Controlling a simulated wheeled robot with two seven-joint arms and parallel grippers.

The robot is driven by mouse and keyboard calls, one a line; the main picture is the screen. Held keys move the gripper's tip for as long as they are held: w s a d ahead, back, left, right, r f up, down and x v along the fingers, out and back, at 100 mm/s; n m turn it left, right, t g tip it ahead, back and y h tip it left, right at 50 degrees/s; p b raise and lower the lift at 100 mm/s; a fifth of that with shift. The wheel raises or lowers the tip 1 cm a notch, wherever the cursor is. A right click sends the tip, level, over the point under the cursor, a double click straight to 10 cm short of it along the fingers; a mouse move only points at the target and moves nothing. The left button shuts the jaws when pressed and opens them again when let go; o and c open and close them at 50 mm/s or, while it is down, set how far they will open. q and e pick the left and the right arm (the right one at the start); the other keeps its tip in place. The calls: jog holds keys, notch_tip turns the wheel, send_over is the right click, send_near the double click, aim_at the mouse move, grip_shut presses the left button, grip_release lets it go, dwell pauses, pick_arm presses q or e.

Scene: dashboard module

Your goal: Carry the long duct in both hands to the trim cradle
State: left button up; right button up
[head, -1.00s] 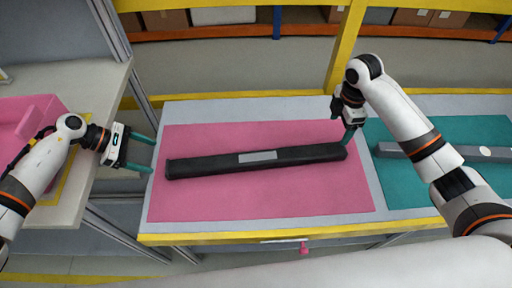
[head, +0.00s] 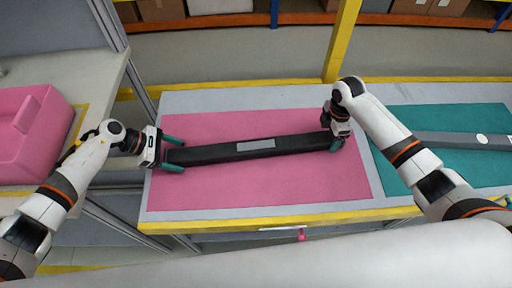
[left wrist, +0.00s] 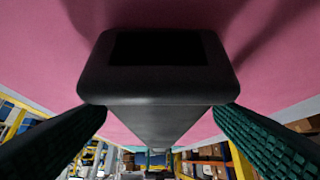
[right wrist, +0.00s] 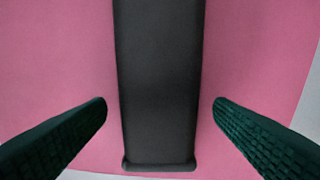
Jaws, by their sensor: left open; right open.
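The long duct (head: 215,153) is a black bar with a grey label, lying on the pink mat (head: 250,190). My left gripper (head: 182,155) is open at the duct's left end, one finger on each side. In the left wrist view the duct's hollow end (left wrist: 158,85) sits between the spread fingers. My right gripper (head: 337,146) is open over the duct's right end. In the right wrist view the duct (right wrist: 158,90) runs between its fingers, with a gap on each side. I cannot tell for certain which thing is the trim cradle.
A pink moulded block (head: 35,130) stands on the side table at left. A grey bar (head: 460,140) lies on the teal mat (head: 410,120) at right. The table has a yellow front edge (head: 285,224). The mat in front of the duct is clear.

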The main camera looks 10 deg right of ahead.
pick_arm(q)
jog(key=shift+x, duration=0.95)
pick_arm(e)
jog(key=shift+f, duration=0.9)
pick_arm(q)
jog(key=c, duration=1.3)
pick_arm(e)
jog(key=c, duration=1.3)
